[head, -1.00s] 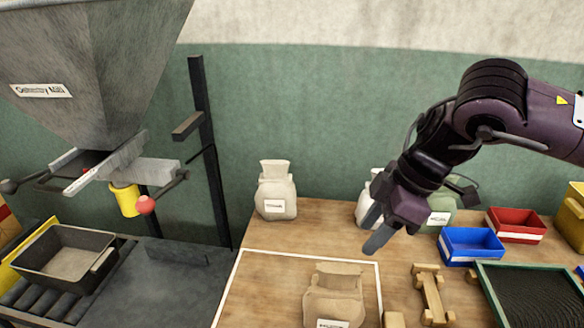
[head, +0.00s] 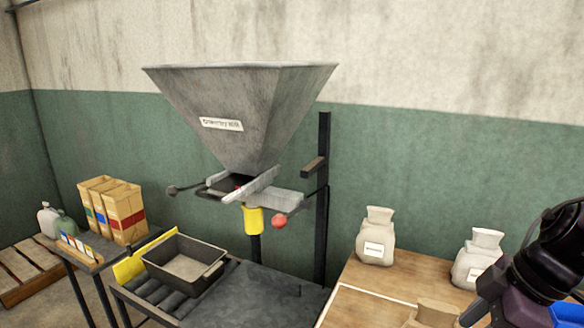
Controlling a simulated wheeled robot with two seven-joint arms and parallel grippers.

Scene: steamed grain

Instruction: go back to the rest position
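My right gripper (head: 476,312) hangs at the lower right of the head view, with its dark purple arm coming in from the right edge. Its fingers are partly cut off by the bottom edge, so I cannot tell whether they are open or shut. No held thing shows at it. My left gripper is not in view. The arm stands in front of the bench's right part and hides some of what lies there.
A wooden bench (head: 365,290) holds a pale sack (head: 376,236), another pale sack (head: 477,260) and a brown bag (head: 436,312).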

